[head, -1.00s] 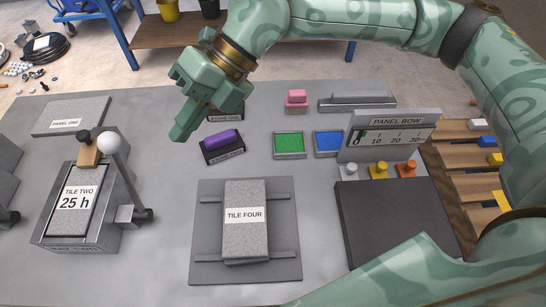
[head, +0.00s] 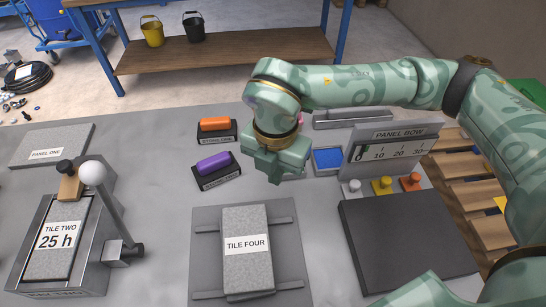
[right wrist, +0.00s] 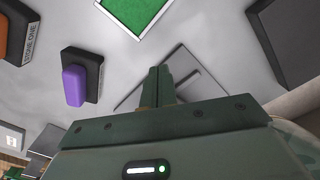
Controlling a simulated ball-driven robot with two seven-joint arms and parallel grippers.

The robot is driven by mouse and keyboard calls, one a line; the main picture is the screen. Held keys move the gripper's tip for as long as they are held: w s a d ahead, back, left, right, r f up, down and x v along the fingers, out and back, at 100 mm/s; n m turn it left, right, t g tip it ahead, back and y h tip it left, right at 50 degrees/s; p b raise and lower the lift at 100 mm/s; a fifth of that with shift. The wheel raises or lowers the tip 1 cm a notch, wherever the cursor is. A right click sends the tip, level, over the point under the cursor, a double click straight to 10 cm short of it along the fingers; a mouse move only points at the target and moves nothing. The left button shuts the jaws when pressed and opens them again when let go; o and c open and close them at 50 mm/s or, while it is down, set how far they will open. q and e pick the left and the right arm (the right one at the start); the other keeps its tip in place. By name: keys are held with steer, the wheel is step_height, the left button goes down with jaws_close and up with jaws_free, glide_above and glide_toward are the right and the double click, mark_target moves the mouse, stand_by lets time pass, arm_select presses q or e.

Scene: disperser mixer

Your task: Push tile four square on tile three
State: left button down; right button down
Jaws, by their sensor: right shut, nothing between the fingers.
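Tile four (head: 247,268), a speckled grey slab with a white label, lies on a dark grey plate (head: 206,243) with crossbars at front centre. My left gripper is not in view.
Tile two (head: 62,235) sits in a lever press at left. Bench beside the plate's left edge is clear.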

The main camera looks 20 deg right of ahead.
step_height(320, 180, down, 2)
steer(key=shift+a+f, duration=0.1)
steer(key=shift+s+a+r+b, duration=0.15)
steer(key=shift+s+a+b, duration=0.05)
steer(key=shift+s+a, duration=0.3)
steer(key=shift+s+a+r+b, duration=0.15)
steer(key=shift+s+a, duration=0.25)
steer(key=shift+a, duration=0.1)
steer(key=shift+s+a+r, duration=0.1)
steer(key=shift+s+a, duration=0.3)
